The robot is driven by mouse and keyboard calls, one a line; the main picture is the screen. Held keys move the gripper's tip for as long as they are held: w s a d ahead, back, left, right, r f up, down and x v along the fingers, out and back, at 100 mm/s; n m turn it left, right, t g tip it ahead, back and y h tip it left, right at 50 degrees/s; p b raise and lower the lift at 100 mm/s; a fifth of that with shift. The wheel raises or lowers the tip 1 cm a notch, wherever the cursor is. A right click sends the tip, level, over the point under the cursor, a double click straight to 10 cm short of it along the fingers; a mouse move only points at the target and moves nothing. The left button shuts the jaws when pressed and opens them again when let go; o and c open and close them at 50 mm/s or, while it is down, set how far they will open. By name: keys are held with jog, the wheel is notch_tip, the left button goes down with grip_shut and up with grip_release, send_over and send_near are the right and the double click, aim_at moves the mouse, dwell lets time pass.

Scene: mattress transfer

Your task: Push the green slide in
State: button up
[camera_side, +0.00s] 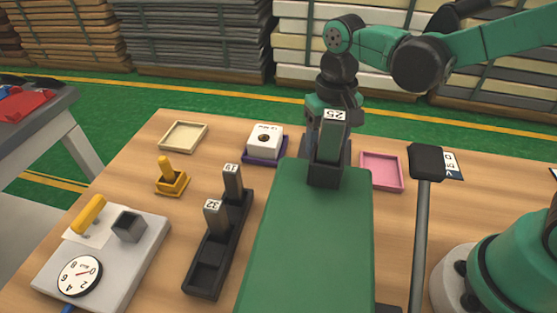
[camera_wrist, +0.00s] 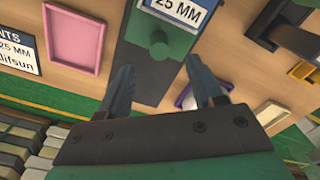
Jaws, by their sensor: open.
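I cannot tell whether the fingers touch the knob. In the side view, my gripper is behind the slide and its fingertips are mostly hidden.
A pink tray (camera_side: 381,172) lies to the right and a white block on a purple base (camera_side: 264,143) to the left. A black rack (camera_side: 220,236) holds blocks marked 19 and 32. A yellow-handled piece (camera_side: 171,178), cream tray (camera_side: 183,137), dial box (camera_side: 104,255) and black-headed post (camera_side: 426,163) stand around.

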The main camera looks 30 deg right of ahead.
jog(key=shift+c, duration=0.3)
jog(key=shift+w, duration=0.15)
jog(key=c, duration=0.3)
jog(key=w, duration=0.1)
jog(key=w+d+m, duration=0.1)
jog(key=w+r+m, duration=0.1)
jog(key=shift+w+d+g+y, duration=0.15)
jog(key=shift+w+g+y, duration=0.15)
jog(key=shift+w+g, duration=0.1)
grip_shut()
jog(key=w+d+m+g+y, duration=0.1)
jog(key=w+d+m, duration=0.3)
jog(key=w+m, duration=0.15)
jog(key=shift+n, duration=0.35)
jog(key=x, duration=0.8)
jog(key=shift+s+a+f, duration=0.25)
jog(key=shift+a+f, duration=0.05)
jog(key=shift+a, duration=0.15)
jog(key=shift+s+a, duration=1.45)
